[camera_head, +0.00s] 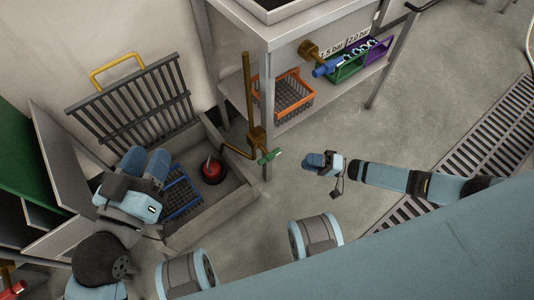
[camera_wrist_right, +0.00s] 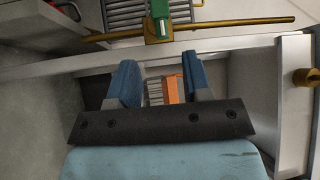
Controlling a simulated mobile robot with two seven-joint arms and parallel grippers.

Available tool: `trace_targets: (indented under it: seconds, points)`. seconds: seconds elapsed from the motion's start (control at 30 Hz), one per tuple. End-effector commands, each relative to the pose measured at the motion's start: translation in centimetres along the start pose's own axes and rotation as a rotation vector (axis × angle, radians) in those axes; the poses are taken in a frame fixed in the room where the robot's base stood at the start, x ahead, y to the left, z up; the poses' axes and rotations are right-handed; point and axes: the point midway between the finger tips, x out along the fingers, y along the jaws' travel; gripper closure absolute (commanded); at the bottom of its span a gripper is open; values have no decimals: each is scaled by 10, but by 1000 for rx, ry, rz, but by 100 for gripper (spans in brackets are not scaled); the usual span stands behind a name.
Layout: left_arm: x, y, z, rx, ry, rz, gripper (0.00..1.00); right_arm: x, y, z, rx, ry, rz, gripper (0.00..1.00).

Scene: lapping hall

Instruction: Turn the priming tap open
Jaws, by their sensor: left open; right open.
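A tap with a green handle (camera_head: 270,157) sits on a brass pipe (camera_head: 248,95) beside the bench leg; no label on it can be read. In the right wrist view its green handle (camera_wrist_right: 160,14) is at the top, beyond my fingertips. My right gripper (camera_head: 312,160) is open and empty, a short gap to the right of the green handle. In the wrist view its two blue fingers (camera_wrist_right: 160,70) are apart and touch nothing. My left gripper (camera_head: 147,158) is open over the floor pit, away from the tap. A blue-handled tap (camera_head: 326,68) is on the bench front.
The pit (camera_head: 232,190) has a raised grate (camera_head: 130,100) with a yellow handle, and holds a red-topped object (camera_head: 212,170) and a blue basket (camera_head: 182,190). An orange basket (camera_head: 290,95) stands on the bench's lower shelf. Green (camera_head: 345,68) and purple (camera_head: 377,50) bins are to its right.

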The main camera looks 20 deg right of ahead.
Motion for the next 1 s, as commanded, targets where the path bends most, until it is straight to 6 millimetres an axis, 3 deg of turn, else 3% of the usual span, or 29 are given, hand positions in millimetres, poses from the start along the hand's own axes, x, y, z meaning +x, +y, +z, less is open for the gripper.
trace_targets:
  seconds: [0.4,0.6,1.0]
  points:
    - [0,-3,22,-1,-63,8,57,87,1,1,-3,0,-5,55]
    - [0,-4,31,0,-95,11,57,116,1,0,-3,1,-3,55]
    - [0,-4,34,-1,-116,13,57,128,0,0,-3,2,-1,55]
